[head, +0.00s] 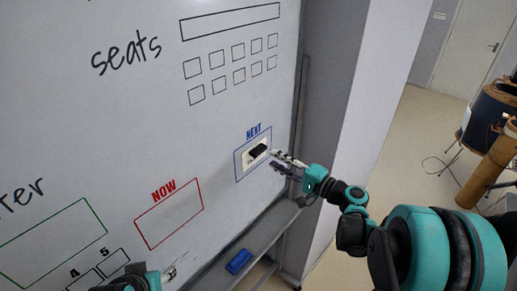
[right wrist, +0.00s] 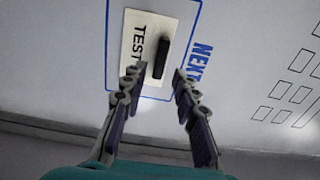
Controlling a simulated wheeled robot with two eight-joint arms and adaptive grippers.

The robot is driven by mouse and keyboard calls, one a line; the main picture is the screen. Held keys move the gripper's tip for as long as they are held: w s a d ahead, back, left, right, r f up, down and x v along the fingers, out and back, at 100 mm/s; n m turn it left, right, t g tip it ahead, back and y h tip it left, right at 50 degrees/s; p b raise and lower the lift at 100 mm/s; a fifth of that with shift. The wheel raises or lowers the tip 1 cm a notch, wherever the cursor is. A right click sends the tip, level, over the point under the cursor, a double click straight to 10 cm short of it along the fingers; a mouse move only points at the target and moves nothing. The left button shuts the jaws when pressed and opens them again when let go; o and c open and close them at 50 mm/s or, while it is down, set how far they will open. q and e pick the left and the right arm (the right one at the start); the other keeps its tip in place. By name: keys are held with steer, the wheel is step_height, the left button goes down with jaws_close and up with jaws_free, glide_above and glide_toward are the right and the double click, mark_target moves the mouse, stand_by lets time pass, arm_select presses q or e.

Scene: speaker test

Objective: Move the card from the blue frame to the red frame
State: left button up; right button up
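The card (head: 247,160) is small and cream, with a black bar on it, and sits inside the blue frame (head: 240,178) labelled NEXT on the whiteboard. In the right wrist view the card (right wrist: 134,54) reads "TEST" and its black bar (right wrist: 161,56) stands out. My right gripper (head: 283,162) is just right of the card. Its fingers are apart (right wrist: 155,76), pointing at the bar, with nothing held; contact is unclear. The red frame (head: 170,214) labelled NOW is lower left and empty. My left gripper (head: 171,271) is partly visible at the bottom; its opening is unclear.
The whiteboard (head: 120,130) also bears drawn seat boxes and a green frame (head: 52,243). A blue eraser-like object (head: 238,261) lies on the ledge below. A grey pillar (head: 355,90) stands right of the board.

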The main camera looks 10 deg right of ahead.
mark_target(262, 152)
steer(key=shift+b+x, duration=0.35)
steer(key=shift+x, duration=2.35)
steer(key=shift+s, duration=0.1)
steer(key=shift+c, duration=0.5)
jaws_close()
